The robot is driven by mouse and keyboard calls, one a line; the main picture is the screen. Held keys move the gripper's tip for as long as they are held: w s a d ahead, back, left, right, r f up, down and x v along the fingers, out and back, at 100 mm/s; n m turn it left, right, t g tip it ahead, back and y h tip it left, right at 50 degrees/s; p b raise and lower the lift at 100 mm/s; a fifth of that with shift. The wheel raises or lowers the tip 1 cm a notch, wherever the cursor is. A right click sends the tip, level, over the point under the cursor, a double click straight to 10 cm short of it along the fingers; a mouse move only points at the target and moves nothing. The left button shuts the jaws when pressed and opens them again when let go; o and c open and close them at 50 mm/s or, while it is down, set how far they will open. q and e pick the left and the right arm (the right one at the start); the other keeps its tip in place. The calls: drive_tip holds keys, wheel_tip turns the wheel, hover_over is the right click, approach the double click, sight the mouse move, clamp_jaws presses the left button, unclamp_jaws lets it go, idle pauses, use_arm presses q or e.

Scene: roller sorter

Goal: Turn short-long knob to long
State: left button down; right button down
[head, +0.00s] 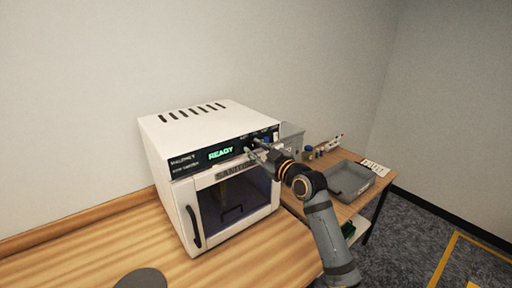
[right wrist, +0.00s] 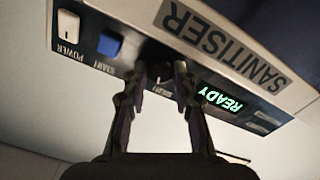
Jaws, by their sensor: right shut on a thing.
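The white sanitiser (head: 190,122) stands on the wooden counter, its green display reading READY. Its black control strip carries the dark round short-long knob (right wrist: 160,72), a blue START button (right wrist: 109,44) and a white POWER switch (right wrist: 68,25). My right gripper (head: 252,152) is at the right part of the strip. In the right wrist view its fingers (right wrist: 160,80) are shut on the knob, one on each side. The fingers partly cover the knob and the small lettering near it, so I cannot tell where it points. My left gripper is not in view.
The sanitiser's door (head: 236,206) with a dark window and black handle (head: 193,227) is closed below the strip. To the right, a lower table holds a grey tray (head: 350,181) and small items. The counter in front of the sanitiser is mostly clear.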

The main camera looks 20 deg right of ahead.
drive_tip(key=m+p, duration=0.3)
drive_tip(key=m, duration=0.2)
drive_tip(key=shift+r, duration=0.15)
drive_tip(key=shift+m+g+p, duration=0.3)
drive_tip(key=shift+m+p, duration=0.7)
drive_tip(key=shift+m, duration=1)
drive_tip(key=c, duration=1.3)
unclamp_jaws()
drive_tip(key=shift+c, duration=0.2)
drive_tip(key=v, duration=1.2)
drive_tip(key=shift+f, duration=0.25)
drive_tip(key=shift+d, duration=0.15)
